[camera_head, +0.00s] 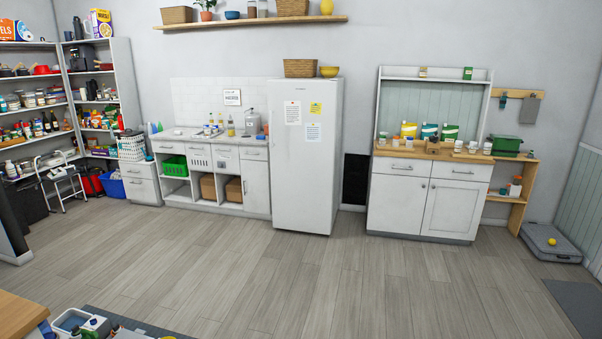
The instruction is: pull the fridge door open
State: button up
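A tall white fridge (301,180) stands against the back wall near the middle of the camera_head view. Its door looks shut, and several notes, white and yellow, are stuck on the upper part. A wicker basket (299,68) and a yellow bowl (329,71) sit on top of it. A handle on the door is too small to make out. My gripper is not in view, and the fridge is across the room.
Wide wooden floor (250,270) lies clear before the fridge. A counter (254,185) adjoins it on the left; a white cabinet (420,205) stands to the right past a dark panel. A table corner (20,316) and a blue-grey tub (72,319) are near at lower left.

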aim_at(302, 156)
jog(key=i+j, duration=0.1)
jog(key=i, duration=0.4)
jog(key=i+z, duration=0.1)
jog(key=i, duration=0.35)
jog(key=i+j, duration=0.15)
jog(key=i, duration=0.35)
jog(key=i+l, duration=0.1)
jog(key=i, duration=0.6)
jog(key=i+l, duration=0.1)
jog(key=i, duration=0.6)
jog(key=i+l, duration=0.1)
jog(key=i, duration=0.65)
jog(key=i+j+u, duration=0.2)
jog(key=i+u, duration=1.05)
jog(key=i+j+z, duration=0.15)
jog(key=i, duration=0.35)
jog(key=i+j+z, duration=0.15)
jog(key=i, duration=0.35)
jog(key=i+j+z, duration=0.6)
jog(key=j, duration=0.35)
jog(key=i, duration=0.1)
